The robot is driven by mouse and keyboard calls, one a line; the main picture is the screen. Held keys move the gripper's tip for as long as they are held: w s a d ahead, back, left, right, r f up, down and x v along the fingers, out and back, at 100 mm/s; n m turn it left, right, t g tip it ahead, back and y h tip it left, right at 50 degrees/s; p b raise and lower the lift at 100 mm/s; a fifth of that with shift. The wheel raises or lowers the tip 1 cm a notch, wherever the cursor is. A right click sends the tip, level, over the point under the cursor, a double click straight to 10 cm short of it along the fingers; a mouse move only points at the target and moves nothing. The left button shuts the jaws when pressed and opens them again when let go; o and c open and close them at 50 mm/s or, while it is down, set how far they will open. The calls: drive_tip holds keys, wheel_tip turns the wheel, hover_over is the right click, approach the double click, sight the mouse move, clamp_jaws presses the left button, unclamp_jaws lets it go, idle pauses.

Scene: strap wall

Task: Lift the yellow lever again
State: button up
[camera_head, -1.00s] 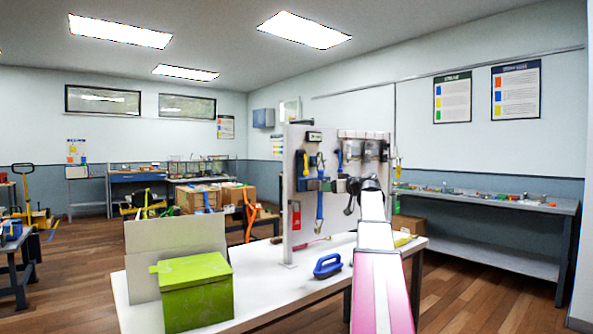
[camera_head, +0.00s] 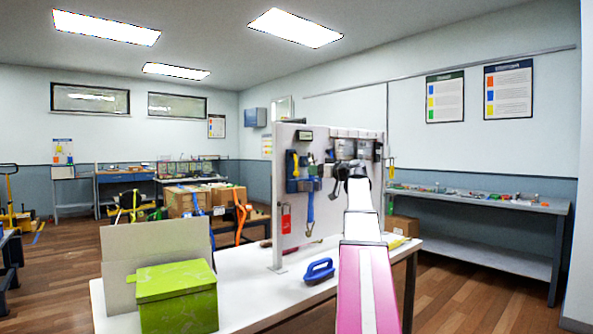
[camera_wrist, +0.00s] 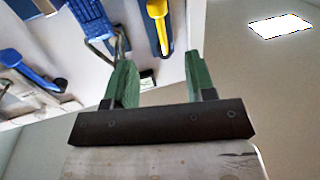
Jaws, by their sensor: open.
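The yellow lever (camera_head: 295,164) stands near the left side of the upright strap panel (camera_head: 264,215), above a blue buckle and hanging blue strap (camera_head: 310,207). In the wrist view the yellow lever (camera_wrist: 157,10) appears between the two green fingers of my gripper (camera_wrist: 158,48), with space on both sides. My gripper is open and holds nothing. I cannot tell how far the fingertips are from the lever. In the head view my gripper (camera_head: 333,178) is in front of the panel, right of the lever, partly hidden by my arm.
Grey buckles (camera_head: 345,149) hang along the panel's top. A red tag (camera_head: 286,218) hangs below the lever. On the white table (camera_head: 255,295) are a green box (camera_head: 178,305) and a blue handled block (camera_head: 319,270). In the wrist view, a blue handle (camera_wrist: 30,70) lies left.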

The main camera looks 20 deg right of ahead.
sight(296, 170)
drive_tip(key=x, duration=1)
drive_tip(key=shift+w+a, duration=0.2)
clamp_jaws()
